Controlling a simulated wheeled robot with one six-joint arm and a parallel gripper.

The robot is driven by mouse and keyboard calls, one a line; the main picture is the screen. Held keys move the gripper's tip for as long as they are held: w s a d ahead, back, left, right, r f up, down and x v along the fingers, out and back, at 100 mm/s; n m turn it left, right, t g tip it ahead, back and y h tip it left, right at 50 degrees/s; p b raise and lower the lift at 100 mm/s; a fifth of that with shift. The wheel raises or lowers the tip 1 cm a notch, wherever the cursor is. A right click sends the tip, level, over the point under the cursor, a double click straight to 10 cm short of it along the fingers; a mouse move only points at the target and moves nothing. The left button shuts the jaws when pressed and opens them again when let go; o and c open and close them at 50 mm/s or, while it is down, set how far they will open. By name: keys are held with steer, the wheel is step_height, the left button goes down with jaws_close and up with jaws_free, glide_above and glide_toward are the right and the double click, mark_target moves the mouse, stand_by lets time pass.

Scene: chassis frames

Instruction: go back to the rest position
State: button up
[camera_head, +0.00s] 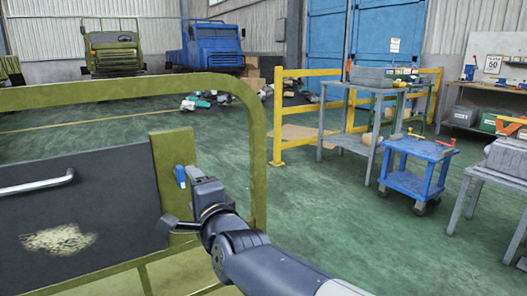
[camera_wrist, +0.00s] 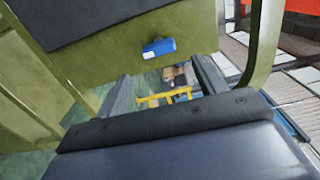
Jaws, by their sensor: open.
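My arm reaches in from the bottom right of the head view, and my gripper (camera_head: 184,198) is beside an olive-green chassis frame (camera_head: 257,150). In the wrist view my gripper (camera_wrist: 160,77) has its two dark fingers apart, with nothing held between them. A small blue piece (camera_head: 180,176) is on the olive post close to the gripper. It also shows in the wrist view (camera_wrist: 158,48), above and beyond the gap between the fingers. I cannot tell whether a finger touches the post.
A dark panel (camera_head: 90,205) with a metal handle (camera_head: 38,184) fills the left of the frame. A blue cart (camera_head: 411,181) and grey tables (camera_head: 350,143) stand to the right, with a yellow railing (camera_head: 278,120) behind. The green floor between frame and cart is clear.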

mark_target(182, 176)
steer(key=b+x, duration=0.1)
steer(key=x, duration=0.7)
steer(key=shift+w+f, duration=0.1)
steer(key=shift+w, duration=0.1)
steer(key=shift+r+n+p, duration=0.3)
steer(key=shift+p, duration=0.45)
steer(key=shift+s+r+n+p, duration=0.15)
steer(key=shift+n+p, duration=0.15)
steer(key=shift+p, duration=0.15)
steer(key=n+p, duration=0.3)
steer(key=p, duration=0.2)
steer(key=shift+n, duration=0.4)
steer(key=n+p, duration=0.3)
steer(key=p, duration=0.2)
steer(key=shift+a+r+n, duration=0.1)
steer(key=shift+n, duration=0.3)
steer(key=n+p, duration=0.5)
steer(key=p, duration=0.3)
steer(key=shift+s+a+r+n, duration=0.1)
steer(key=shift+n, duration=0.3)
steer(key=n+p, duration=0.2)
steer(key=p, duration=0.2)
steer(key=shift+n, duration=0.3)
steer(key=shift+a+n+p, duration=0.1)
steer(key=shift+n+p, duration=0.2)
steer(key=shift+p, duration=0.3)
